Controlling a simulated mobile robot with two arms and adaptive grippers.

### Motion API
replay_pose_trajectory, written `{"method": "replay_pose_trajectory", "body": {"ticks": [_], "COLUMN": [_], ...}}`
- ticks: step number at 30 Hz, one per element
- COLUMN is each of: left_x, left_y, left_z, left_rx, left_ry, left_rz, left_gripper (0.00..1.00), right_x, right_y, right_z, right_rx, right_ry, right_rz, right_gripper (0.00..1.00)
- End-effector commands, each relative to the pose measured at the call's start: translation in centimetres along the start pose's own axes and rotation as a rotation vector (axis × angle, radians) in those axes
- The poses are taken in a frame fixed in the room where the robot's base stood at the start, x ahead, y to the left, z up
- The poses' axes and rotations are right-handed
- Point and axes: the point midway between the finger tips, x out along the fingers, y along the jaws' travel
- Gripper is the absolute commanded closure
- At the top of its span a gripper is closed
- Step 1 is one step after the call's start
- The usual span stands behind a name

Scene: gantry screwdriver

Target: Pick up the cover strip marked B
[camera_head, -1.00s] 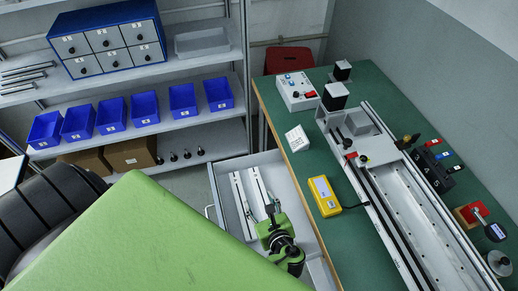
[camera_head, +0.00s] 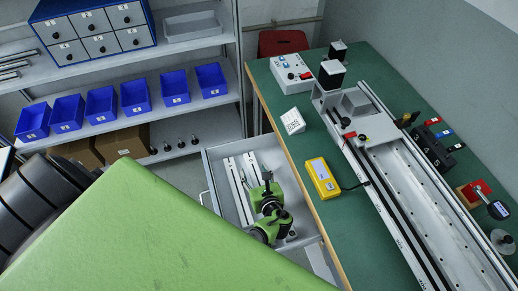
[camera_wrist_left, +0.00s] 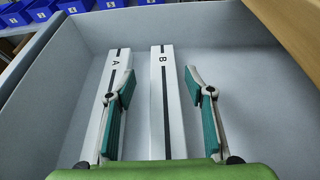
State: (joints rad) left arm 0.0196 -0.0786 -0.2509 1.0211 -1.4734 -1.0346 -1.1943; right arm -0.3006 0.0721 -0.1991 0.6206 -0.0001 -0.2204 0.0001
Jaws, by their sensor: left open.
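Cover strip B (camera_wrist_left: 159,95) is a long white strip with a dark line along it and a "B" near its far end. It lies in the open drawer (camera_wrist_left: 245,75). Strip A (camera_wrist_left: 112,92) lies beside it on the left. In the head view B is the right-hand strip (camera_head: 251,172), its near part hidden by my gripper. My left gripper (camera_wrist_left: 162,85) is open, its teal-padded fingers on either side of B, with gaps to it. The left finger covers part of A. In the head view the left gripper (camera_head: 267,186) is over the drawer. My right gripper is out of view.
The green workbench (camera_head: 300,150) edges the drawer on the right and carries a yellow device (camera_head: 322,178) and a long rail assembly (camera_head: 400,180). Shelves with blue bins (camera_head: 135,97) stand behind.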

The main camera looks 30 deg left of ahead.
Motion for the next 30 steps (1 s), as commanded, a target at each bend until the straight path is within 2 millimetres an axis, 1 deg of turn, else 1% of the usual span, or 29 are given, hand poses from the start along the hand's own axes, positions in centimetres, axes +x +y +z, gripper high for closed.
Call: {"method": "replay_pose_trajectory", "body": {"ticks": [1, 6, 9, 12, 18, 20, 21, 23, 24, 30], "left_x": [0.7, 3.1, 4.0, 4.4, 4.4, 4.4, 4.4, 4.4, 4.3, 4.3], "left_y": [-0.2, -0.5, -0.5, -0.5, -0.5, -0.5, -0.5, -0.5, -0.5, -0.6], "left_z": [0.1, 0.1, 0.1, 0.1, 0.1, 0.1, 0.1, 0.1, 0.1, 0.2], "left_rx": [0.000, 0.001, 0.001, 0.000, 0.000, 0.000, 0.000, 0.000, 0.000, -0.001], "left_ry": [-0.001, -0.001, -0.001, -0.001, 0.000, 0.000, 0.000, 0.000, 0.000, -0.001], "left_rz": [0.000, 0.001, 0.001, 0.000, 0.000, 0.000, 0.000, 0.000, 0.000, 0.000], "left_gripper": [0.51, 0.51, 0.51, 0.51, 0.51, 0.67, 0.77, 0.93, 0.96, 0.96], "right_x": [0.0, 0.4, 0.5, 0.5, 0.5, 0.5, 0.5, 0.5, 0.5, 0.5], "right_y": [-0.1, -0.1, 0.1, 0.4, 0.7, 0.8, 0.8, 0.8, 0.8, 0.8], "right_z": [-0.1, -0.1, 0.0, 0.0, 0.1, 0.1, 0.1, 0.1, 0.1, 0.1], "right_rx": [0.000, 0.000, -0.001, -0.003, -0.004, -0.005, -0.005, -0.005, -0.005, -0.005], "right_ry": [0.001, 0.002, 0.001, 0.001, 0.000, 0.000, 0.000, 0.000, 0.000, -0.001], "right_rz": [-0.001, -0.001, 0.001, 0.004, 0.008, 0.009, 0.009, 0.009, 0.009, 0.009], "right_gripper": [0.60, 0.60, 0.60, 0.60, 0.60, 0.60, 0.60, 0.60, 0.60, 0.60]}}
